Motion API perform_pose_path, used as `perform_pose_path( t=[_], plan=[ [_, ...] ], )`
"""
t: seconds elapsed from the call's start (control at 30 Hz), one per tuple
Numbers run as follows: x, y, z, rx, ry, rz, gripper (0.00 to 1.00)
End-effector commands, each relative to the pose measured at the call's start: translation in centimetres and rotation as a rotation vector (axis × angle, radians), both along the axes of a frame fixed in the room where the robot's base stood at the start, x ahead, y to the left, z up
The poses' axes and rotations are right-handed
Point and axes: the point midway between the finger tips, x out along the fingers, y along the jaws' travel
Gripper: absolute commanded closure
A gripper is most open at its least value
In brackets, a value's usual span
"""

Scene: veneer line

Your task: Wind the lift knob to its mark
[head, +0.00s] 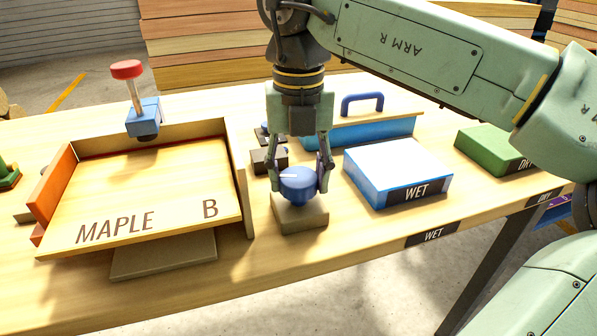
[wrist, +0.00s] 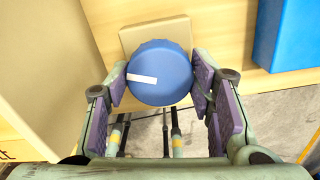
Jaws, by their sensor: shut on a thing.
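The lift knob (head: 299,184) is a round blue knob on a beige block (head: 300,218) near the table's front edge. My gripper (head: 301,176) points down over it, with a finger on each side, shut on the knob. The wrist view shows the knob (wrist: 159,74) between the purple finger pads. A white pointer line on the knob's top points left in the wrist view. The mark is not seen in either view.
A tilted wooden tray (head: 240,185) lettered MAPLE B stands left of the knob, with a red-topped clamp (head: 127,70) behind it. A blue WET block (head: 398,172) stands to the right, and a green DRY block (head: 497,149) farther right. A blue handled piece (head: 362,130) lies behind.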

Motion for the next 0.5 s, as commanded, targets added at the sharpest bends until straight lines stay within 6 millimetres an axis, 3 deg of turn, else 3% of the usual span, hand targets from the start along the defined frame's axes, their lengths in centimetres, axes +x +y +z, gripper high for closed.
perform_pose_path(
  t=[0.3, 0.33, 0.5],
  plan=[
    [-0.07, -0.02, -0.04, -0.001, 0.003, -0.001, 0.79],
    [-0.07, -0.02, -0.04, -0.001, 0.003, -0.001, 0.5],
    [-0.05, -0.02, -0.03, 0.0, 0.002, 0.0, 0.39]
  ],
)
